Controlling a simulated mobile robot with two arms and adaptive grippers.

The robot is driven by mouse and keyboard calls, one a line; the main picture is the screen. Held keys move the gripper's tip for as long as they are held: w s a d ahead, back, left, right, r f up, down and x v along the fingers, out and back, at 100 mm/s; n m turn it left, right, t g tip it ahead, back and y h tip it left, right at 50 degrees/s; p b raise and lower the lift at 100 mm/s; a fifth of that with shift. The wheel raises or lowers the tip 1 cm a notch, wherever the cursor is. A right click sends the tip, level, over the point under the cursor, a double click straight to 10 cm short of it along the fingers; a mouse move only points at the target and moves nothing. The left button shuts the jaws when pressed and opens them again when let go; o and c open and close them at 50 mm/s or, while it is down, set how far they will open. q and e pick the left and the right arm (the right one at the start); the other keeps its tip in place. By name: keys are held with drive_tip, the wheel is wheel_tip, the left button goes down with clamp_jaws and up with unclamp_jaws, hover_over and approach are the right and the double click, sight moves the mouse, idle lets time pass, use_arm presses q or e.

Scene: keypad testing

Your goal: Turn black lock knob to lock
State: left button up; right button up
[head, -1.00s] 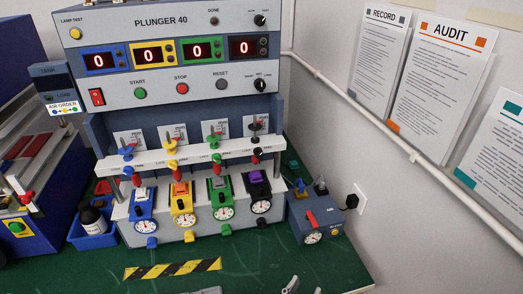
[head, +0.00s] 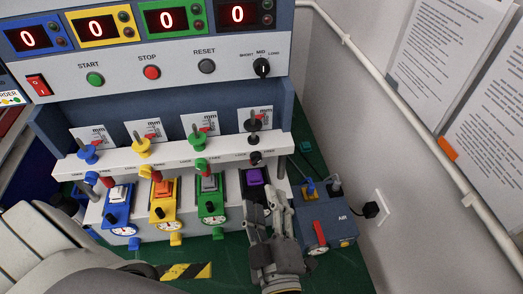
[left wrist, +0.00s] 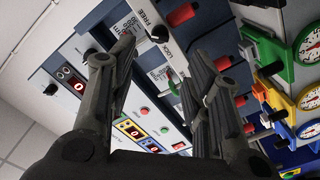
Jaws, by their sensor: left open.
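The black lock knob (head: 256,158) sits on the front of the white rail (head: 180,163), at the rightmost station. A black plunger knob (head: 253,125) stands above it. A dark knob beside my left fingertip there is partly hidden. My left gripper (head: 264,198) is open and empty, just below the rail in front of the purple-topped black fixture (head: 254,177). It is apart from the black lock knob. My right gripper is not in view.
Blue (head: 119,205), yellow (head: 162,207) and green (head: 210,200) fixtures with dials stand left of my gripper. A blue-grey AIR box (head: 328,222) with a red lever is close on its right. The panel (head: 170,80) rises behind. The wall is at right.

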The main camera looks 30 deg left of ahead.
sight(256, 163)
use_arm(q)
drive_tip(key=p+x, duration=0.2)
drive_tip(key=x, duration=0.7)
drive_tip(key=shift+a+r+p, duration=0.1)
drive_tip(key=shift+a+p, duration=0.1)
drive_tip(key=shift+p, duration=0.1)
drive_tip(key=shift+w+a, duration=0.25)
drive_tip(key=shift+w, duration=0.1)
drive_tip(key=shift+c, duration=1.2)
clamp_jaws()
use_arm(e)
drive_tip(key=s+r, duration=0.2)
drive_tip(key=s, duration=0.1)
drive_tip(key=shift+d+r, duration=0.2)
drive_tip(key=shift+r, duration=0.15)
